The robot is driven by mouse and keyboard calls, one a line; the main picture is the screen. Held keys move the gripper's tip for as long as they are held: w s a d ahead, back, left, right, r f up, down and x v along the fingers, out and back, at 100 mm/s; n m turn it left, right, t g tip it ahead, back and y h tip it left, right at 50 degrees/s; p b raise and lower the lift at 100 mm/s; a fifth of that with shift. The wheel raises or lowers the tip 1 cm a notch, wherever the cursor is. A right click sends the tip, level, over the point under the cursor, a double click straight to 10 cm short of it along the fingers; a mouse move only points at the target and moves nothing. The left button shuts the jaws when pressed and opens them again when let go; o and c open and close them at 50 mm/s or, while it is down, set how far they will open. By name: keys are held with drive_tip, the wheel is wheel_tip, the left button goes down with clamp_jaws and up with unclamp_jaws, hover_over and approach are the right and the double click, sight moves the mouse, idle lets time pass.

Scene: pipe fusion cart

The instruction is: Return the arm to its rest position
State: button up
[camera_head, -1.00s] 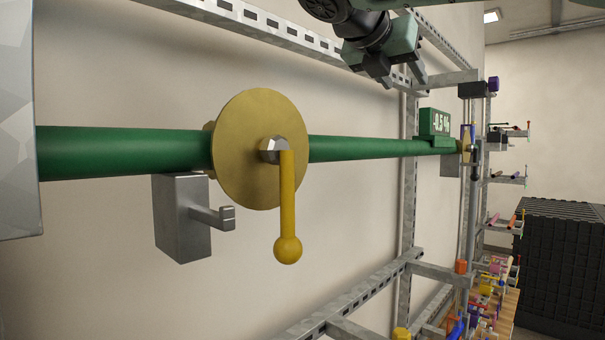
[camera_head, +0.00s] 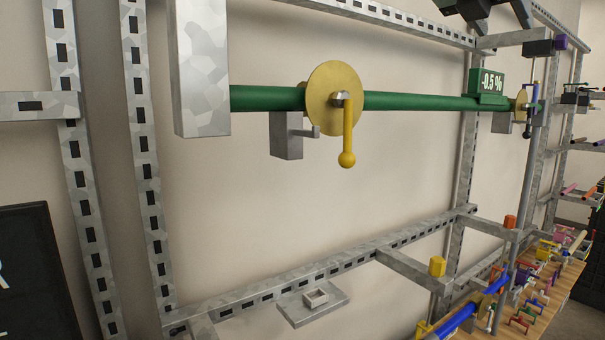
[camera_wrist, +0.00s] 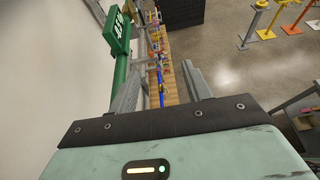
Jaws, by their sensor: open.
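My gripper (camera_wrist: 161,88) shows in the wrist view as a pale green body with a dark edge. Its two grey fingers stand well apart, with nothing held between them. In the head view, dark parts of my arm's end show at the top edge, above the green pipe (camera_head: 420,101); most of the arm is out of frame. The gripper is clear of the pipe. On the pipe sits a brass disc (camera_head: 320,98) with a yellow lever (camera_head: 348,130) hanging straight down.
A green display (camera_head: 487,80) reading -0.5 % sits on the pipe. A galvanized frame (camera_head: 330,255) carries a small shelf (camera_head: 312,306). A wooden bench (camera_head: 556,283) at lower right holds several colored tools. A dark sign (camera_head: 38,270) stands at left. Floor (camera_wrist: 235,70) is open in the wrist view.

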drive_tip(key=s+a+f+m+g+y+b, duration=0.1)
drive_tip(key=s+a+f+y+b, duration=0.2)
drive_tip(key=f, duration=0.9)
drive_tip(key=a+f+m+y+b, duration=0.15)
drive_tip(key=a+f+b, duration=0.3)
drive_tip(key=f, duration=0.85)
drive_tip(key=s+a+f+m+g+y+b, duration=0.1)
drive_tip(key=s+a+f+y+b, duration=0.3)
drive_tip(key=f, duration=0.8)
drive_tip(key=s+a+f+m+g+y+b, duration=0.1)
drive_tip(key=s+a+f+m+g+b, duration=0.1)
drive_tip(key=s+f+m+b, duration=0.3)
drive_tip(key=s+a+f+m+g+y+b, duration=0.1)
drive_tip(key=s+f+m, duration=0.7)
drive_tip(key=f, duration=1.8)
drive_tip(key=s+g+y+b, duration=0.1)
drive_tip(key=s+g+b, duration=0.1)
drive_tip(key=s, duration=0.4)
drive_tip(key=shift+s+a+f+b, duration=0.15)
drive_tip(key=shift+a+f+b, duration=0.25)
drive_tip(key=shift+b, duration=0.45)
